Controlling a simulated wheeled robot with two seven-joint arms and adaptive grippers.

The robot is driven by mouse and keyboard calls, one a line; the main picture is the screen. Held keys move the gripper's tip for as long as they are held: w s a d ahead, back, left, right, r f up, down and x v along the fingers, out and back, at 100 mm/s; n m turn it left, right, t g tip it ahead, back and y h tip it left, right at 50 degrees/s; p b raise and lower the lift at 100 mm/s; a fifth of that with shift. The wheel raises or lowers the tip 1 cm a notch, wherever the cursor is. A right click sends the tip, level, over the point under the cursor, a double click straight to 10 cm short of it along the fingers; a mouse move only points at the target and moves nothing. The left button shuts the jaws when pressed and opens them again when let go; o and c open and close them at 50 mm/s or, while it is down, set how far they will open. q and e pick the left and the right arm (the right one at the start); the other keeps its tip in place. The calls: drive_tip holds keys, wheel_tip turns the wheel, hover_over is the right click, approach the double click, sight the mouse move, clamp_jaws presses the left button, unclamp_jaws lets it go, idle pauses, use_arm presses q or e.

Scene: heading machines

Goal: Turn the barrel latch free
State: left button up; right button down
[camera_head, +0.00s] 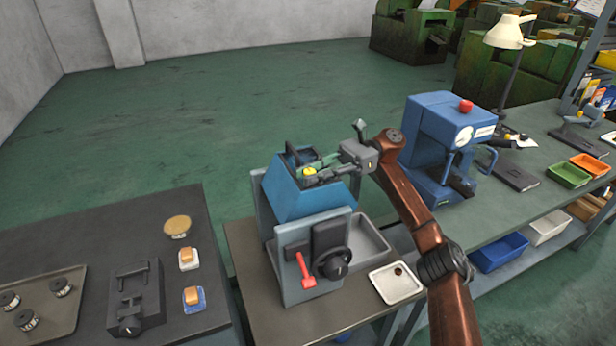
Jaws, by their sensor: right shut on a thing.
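The blue machine (300,203) stands on a small bench, with a grey front plate (293,287) that carries a black round knob (333,263) and a red lever (306,271). My right gripper (316,171) reaches in from the right over the top of this machine. A dark bracket (297,155) sits just behind the fingers. My left gripper is not in view.
A grey tray (368,244) and a white tray (396,283) lie right of the machine, below my right arm. A blue press (437,137) stands on the right bench. The left table (75,232) holds a dark vise (135,298) and small parts.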

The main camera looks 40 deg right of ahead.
drive_tip(key=shift+f, duration=0.15)
idle(0.3)
drive_tip(key=c, duration=1.7)
unclamp_jaws()
drive_tip(key=shift+c, duration=0.2)
drive_tip(key=shift+s+d, duration=0.2)
drive_tip(key=shift+d, duration=3.55)
